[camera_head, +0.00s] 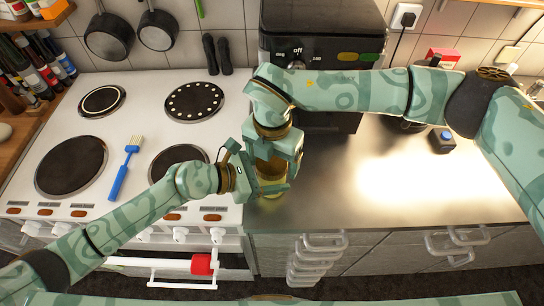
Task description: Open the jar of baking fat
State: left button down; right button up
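The jar of baking fat (268,169) is a small yellowish-brown jar at the left front edge of the steel counter, beside the cooker. It appears upright. My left gripper (263,179) reaches it from the left, low down, with a finger across its front; it appears shut on the jar. My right gripper (273,155) points down over the jar from above, its fingers on either side of the top. The lid is mostly hidden by the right gripper, and I cannot tell whether these fingers press on it.
The white cooker (134,113) with hotplates fills the left; a blue-handled brush (122,171) lies on it. A black appliance (330,35) stands behind the jar. A small dark block with a blue top (441,141) sits at right. The front right counter (420,195) is clear.

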jog(key=shift+a+r, duration=0.1)
jog(key=shift+r, duration=2.3)
jog(key=shift+c, duration=0.5)
notch_tip(320, 180, up, 3)
jog(key=m, duration=0.3)
notch_tip(320, 180, down, 8)
jog(key=shift+r, duration=0.1)
jog(key=c, duration=1)
jog(key=n, duration=0.3)
jog(key=o, duration=1.1)
jog(key=shift+r, duration=0.1)
